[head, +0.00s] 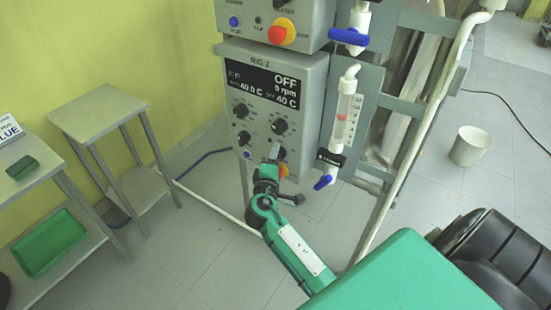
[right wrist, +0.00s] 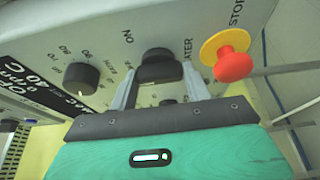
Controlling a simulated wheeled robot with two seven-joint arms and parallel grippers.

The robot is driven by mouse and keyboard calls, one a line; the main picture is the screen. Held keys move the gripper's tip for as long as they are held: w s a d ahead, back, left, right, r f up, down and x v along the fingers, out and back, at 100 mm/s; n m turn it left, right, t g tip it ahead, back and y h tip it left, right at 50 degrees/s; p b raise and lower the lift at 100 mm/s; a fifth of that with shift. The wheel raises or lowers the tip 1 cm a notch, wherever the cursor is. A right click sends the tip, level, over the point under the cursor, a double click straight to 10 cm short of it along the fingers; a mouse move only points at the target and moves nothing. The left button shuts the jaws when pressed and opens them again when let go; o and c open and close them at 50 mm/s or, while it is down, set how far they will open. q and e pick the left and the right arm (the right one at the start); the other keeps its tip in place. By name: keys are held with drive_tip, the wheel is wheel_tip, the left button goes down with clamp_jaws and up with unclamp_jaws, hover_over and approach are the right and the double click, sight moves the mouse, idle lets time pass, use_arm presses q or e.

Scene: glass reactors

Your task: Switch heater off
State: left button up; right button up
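The control box of RIG 2 (head: 267,60) has a dark display (head: 275,87) that reads OFF, 0 rpm, 40.0 C and set 40 C. My right gripper (head: 274,154) is at the lower part of this box. In the right wrist view, a black knob (right wrist: 160,65) sits between the two fingertips, beside partly hidden lettering ending in "ATER" and an ON mark. The fingers stand apart on either side of it, with narrow gaps; contact is not clear. In the head view my gripper covers this knob. My left gripper is not in view.
A red stop button on a yellow base (right wrist: 231,66) is close beside the right finger. A dial knob (right wrist: 81,78) is to the left. Glassware with a blue valve (head: 323,182) stands right of the box. A small table (head: 98,107) and white bucket (head: 470,146) are farther away.

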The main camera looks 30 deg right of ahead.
drive_tip(key=o, duration=0.4)
drive_tip(key=shift+c, duration=0.2)
drive_tip(key=shift+a, duration=0.1)
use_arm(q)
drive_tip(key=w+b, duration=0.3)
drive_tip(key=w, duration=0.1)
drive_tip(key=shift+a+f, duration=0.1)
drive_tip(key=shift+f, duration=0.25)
use_arm(e)
drive_tip(key=v, duration=1.3)
drive_tip(key=shift+s+a, duration=0.2)
drive_tip(key=shift+s, duration=0.05)
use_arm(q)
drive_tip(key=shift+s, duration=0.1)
